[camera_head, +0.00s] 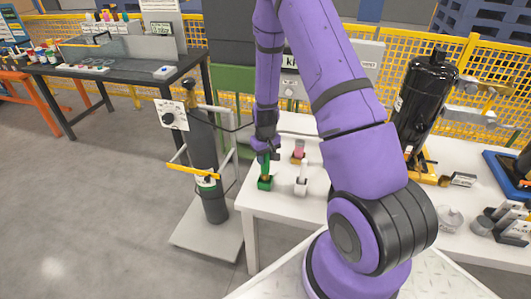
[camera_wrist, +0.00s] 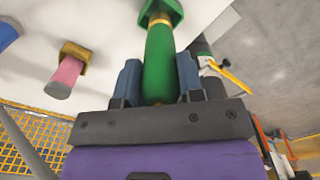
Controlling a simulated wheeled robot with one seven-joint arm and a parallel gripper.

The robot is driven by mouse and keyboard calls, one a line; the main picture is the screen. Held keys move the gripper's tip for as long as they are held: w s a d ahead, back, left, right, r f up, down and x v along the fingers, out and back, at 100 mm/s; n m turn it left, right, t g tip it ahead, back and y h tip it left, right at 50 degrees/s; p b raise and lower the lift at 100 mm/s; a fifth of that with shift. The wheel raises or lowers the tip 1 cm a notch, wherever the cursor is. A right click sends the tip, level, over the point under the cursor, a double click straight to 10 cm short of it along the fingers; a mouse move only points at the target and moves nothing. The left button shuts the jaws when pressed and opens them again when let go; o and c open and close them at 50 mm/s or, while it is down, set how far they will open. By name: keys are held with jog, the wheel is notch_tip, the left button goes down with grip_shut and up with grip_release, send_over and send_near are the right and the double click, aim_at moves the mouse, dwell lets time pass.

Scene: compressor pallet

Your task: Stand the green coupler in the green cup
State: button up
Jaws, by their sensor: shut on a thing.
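My gripper (camera_head: 266,152) is at the left end of the white table, pointing down. Its blue-grey fingers (camera_wrist: 159,76) are shut on the green coupler (camera_wrist: 159,50), one on each side. The coupler has a brass-coloured ring near its far end. In the head view the green coupler (camera_head: 266,170) looks about upright, with its lower end at the green cup (camera_head: 264,184). The cup also shows at the top edge of the wrist view (camera_wrist: 166,8), partly cut off. I cannot tell how deep the coupler's end sits in the cup.
A white piece (camera_head: 302,178) stands just right of the green cup. A pink piece (camera_head: 298,153) in a yellow-orange cup stands behind. A black compressor tank (camera_head: 423,105) is further right. A gas cylinder on a trolley (camera_head: 204,150) stands left of the table (camera_head: 270,212).

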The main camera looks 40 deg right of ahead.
aim_at(266, 165)
jog(key=shift+f, duration=1.5)
jog(key=shift+f, duration=0.6)
jog(key=o, duration=1.1)
notch_tip(266, 165, up, 11)
jog(key=shift+f, duration=0.1)
